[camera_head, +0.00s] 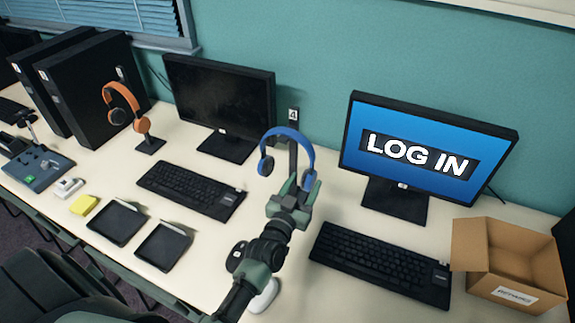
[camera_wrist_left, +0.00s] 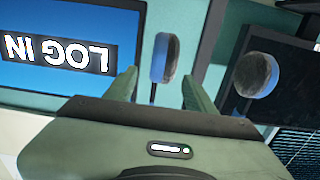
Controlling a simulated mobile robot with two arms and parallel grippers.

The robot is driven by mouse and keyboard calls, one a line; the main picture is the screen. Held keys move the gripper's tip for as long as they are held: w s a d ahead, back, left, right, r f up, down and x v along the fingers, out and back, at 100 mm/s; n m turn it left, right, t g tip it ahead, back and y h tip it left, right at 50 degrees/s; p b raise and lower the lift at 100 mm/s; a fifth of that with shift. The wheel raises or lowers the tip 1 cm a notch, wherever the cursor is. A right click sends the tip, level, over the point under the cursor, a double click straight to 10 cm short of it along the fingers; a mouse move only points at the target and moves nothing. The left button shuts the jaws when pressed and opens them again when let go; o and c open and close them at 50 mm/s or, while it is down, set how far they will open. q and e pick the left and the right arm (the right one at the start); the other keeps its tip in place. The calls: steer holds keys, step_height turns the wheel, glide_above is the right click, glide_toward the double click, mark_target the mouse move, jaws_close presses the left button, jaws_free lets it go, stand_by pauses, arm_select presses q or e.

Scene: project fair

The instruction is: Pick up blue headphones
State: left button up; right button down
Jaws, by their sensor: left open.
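The blue headphones (camera_head: 286,131) hang on a dark stand between the two monitors in the head view. My left gripper (camera_head: 297,182) is just below and in front of them, overlapping the right ear cup and hiding the lower part of the stand. The left wrist view shows the gripper's two fingers (camera_wrist_left: 159,80) spread apart. I cannot tell whether a finger touches the headphones. My right gripper is not in view.
Orange headphones (camera_head: 122,100) hang on a stand at the left. A lit "LOG IN" monitor (camera_head: 425,150), a keyboard (camera_head: 380,264) and an open cardboard box (camera_head: 515,292) are at the right. A dark monitor (camera_head: 220,95) and another keyboard (camera_head: 190,190) are left of the gripper.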

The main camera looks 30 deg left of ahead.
mark_target(309, 174)
arm_select(q)
steer(key=w, duration=0.3)
steer(key=shift+w+a+f+p, duration=0.2)
steer(key=shift+w+p, duration=0.1)
steer(key=shift+w, duration=0.5)
jaws_close()
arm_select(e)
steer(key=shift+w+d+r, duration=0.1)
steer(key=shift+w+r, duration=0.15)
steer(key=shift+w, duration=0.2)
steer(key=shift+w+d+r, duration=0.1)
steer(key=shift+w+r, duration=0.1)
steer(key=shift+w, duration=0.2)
arm_select(q)
steer(key=shift+r, duration=0.15)
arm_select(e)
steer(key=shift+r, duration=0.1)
